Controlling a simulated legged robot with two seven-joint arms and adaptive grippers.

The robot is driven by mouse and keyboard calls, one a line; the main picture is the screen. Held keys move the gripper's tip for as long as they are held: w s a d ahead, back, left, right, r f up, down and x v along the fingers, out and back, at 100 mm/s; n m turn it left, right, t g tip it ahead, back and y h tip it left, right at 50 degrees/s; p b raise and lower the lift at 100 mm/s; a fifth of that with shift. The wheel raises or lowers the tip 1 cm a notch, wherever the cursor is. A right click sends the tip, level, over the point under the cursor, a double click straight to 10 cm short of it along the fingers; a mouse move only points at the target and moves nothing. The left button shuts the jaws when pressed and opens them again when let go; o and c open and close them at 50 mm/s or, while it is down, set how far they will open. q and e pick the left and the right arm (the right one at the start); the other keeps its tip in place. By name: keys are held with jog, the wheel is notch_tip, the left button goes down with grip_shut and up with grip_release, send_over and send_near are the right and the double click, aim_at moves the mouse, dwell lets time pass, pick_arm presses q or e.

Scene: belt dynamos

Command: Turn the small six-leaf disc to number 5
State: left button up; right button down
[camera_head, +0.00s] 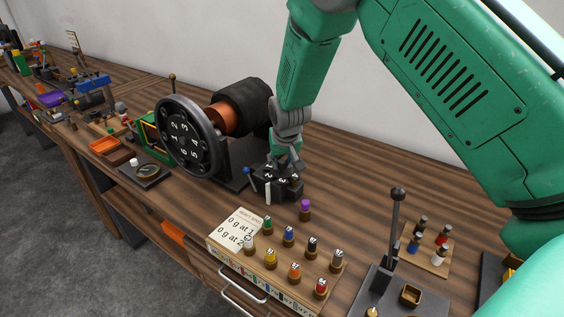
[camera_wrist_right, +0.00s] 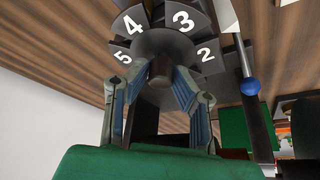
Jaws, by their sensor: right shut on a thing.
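The small six-leaf disc (camera_head: 283,184) is black with white numbers and stands on the bench right of the big wheel. In the right wrist view the disc (camera_wrist_right: 180,45) shows leaves 5, 4, 3 and 2. My right gripper (camera_head: 291,164) reaches down onto it from above. In the wrist view its two fingers (camera_wrist_right: 158,82) are shut on the disc's round central knob (camera_wrist_right: 160,68). A white pointed piece (camera_wrist_right: 228,18) lies at the edge beside leaves 3 and 2; I cannot tell which leaf it marks. My left gripper is not in view.
A blue ball-ended lever (camera_wrist_right: 250,87) is close beside the disc. A large numbered wheel (camera_head: 187,138) with a copper drum (camera_head: 222,117) stands left. In front are a rack of coloured pegs (camera_head: 270,262), a purple-topped peg (camera_head: 305,210) and a tall lever (camera_head: 396,215).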

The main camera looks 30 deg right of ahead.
dwell(0.3)
jog(key=c, duration=1.4)
grip_release()
jog(key=shift+f, duration=0.1)
jog(key=v, duration=1.1)
jog(key=shift+r, duration=0.4)
jog(key=shift+s, duration=0.1)
